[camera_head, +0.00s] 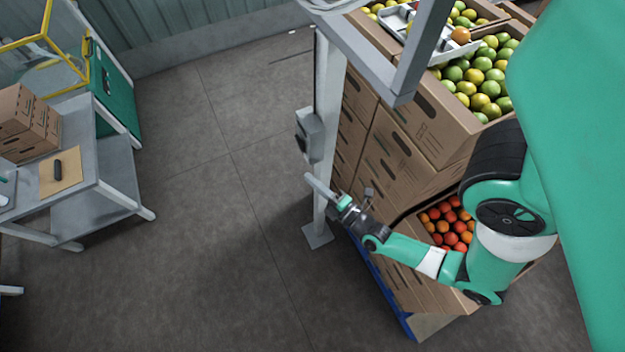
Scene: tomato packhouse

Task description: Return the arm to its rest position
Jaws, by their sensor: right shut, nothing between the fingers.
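My right arm comes in from the right, green and white with dark joints. Its gripper (314,181) points to the upper left, in front of the grey post, below the grey box fixed to that post. The gripper is shut and empty, and appears to be above the floor, outside the stacked cartons. Whether it touches the post cannot be told. My left gripper is not in view.
Stacked cartons (398,160) stand close to my right arm, on a blue pallet (391,300). One open carton holds red tomatoes (449,226), another green-yellow ones (484,76). A grey post (327,90) stands beside them. A table (88,165) is left; floor between is clear.

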